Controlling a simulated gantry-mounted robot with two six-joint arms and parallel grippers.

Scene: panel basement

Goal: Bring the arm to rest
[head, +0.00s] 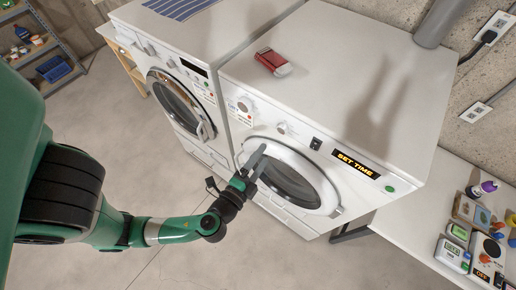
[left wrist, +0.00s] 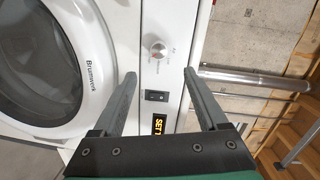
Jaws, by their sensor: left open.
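My left arm comes in from the left in the head view. Its gripper (head: 258,163) is in front of the round door (head: 292,181) of the nearer white washing machine (head: 330,75). In the left wrist view the gripper (left wrist: 160,95) is open, with nothing between its two fingers. Behind the fingers are the machine's knob (left wrist: 158,50), a black switch (left wrist: 156,96) and part of a yellow-lettered display (left wrist: 159,124). I cannot tell whether the fingers touch the machine. My right gripper is in neither view.
A second white machine (head: 172,95) stands to the left. A red and white object (head: 273,62) lies on the nearer machine's top. A white table (head: 425,215) with several small items is at the right. Shelves (head: 40,50) stand far left. The floor (head: 85,120) is clear.

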